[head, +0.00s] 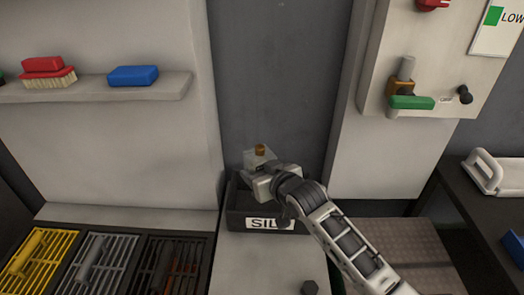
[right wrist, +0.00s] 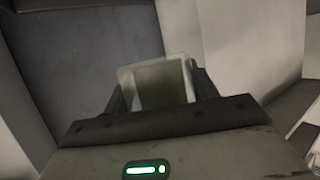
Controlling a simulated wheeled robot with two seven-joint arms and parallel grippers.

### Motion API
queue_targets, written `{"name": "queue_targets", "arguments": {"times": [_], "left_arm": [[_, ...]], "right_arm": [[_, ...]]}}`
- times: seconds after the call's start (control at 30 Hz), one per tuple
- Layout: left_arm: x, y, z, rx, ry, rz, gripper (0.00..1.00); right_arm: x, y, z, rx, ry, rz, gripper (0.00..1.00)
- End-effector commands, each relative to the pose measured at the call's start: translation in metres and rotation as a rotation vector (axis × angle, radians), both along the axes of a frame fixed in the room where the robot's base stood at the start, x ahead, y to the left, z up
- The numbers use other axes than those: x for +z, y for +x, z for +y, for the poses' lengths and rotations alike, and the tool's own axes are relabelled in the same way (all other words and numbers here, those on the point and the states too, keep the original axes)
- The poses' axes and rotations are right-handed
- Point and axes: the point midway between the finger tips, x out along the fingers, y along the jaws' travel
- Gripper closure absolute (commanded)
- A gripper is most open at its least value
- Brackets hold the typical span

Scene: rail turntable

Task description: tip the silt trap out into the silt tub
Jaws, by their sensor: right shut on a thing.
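The silt trap is a small clear, box-shaped cup (head: 256,158) with a brown-amber piece at its top in the head view. In the right wrist view the trap (right wrist: 160,82) sits between the fingers, pale-rimmed with a dull brownish face. My right gripper (head: 262,178) is shut on it and is above the silt tub. The tub (head: 237,222) is a dark open box with a white label, partly covered by my gripper and arm. Its inside is mostly hidden, and I cannot tell whether silt is in it. My left gripper is not in view.
A shelf (head: 110,90) at upper left holds a red brush (head: 45,72) and a blue block (head: 133,76). Yellow, grey and black grates (head: 98,265) lie at lower left. A wall panel with a green handle (head: 411,102) is at right. A dark bench holds a white tray (head: 494,173).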

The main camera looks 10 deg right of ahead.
Motion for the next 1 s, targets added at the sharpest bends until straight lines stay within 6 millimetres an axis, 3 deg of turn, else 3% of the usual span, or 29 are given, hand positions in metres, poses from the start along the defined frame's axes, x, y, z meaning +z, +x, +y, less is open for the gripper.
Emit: {"name": "queue_targets", "arguments": {"times": [0.03, 0.1, 0.23, 0.47, 0.97, 1.0], "left_arm": [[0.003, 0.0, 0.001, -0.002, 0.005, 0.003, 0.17], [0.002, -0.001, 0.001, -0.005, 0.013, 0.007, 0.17], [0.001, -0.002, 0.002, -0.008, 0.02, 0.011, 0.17], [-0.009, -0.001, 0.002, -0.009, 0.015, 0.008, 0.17], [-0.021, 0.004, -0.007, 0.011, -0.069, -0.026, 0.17], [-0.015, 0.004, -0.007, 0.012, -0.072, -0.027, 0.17]], "right_arm": [[0.006, 0.017, -0.006, -0.001, -0.006, -0.005, 0.75], [0.005, 0.032, -0.012, -0.004, -0.009, -0.003, 0.75], [0.004, 0.047, -0.021, -0.011, -0.008, -0.002, 0.75], [-0.01, 0.049, -0.021, -0.012, 0.01, 0.01, 0.75], [-0.06, 0.044, -0.012, -0.012, 0.097, 0.061, 0.75], [-0.054, 0.044, -0.011, -0.012, 0.111, 0.067, 0.75]]}}
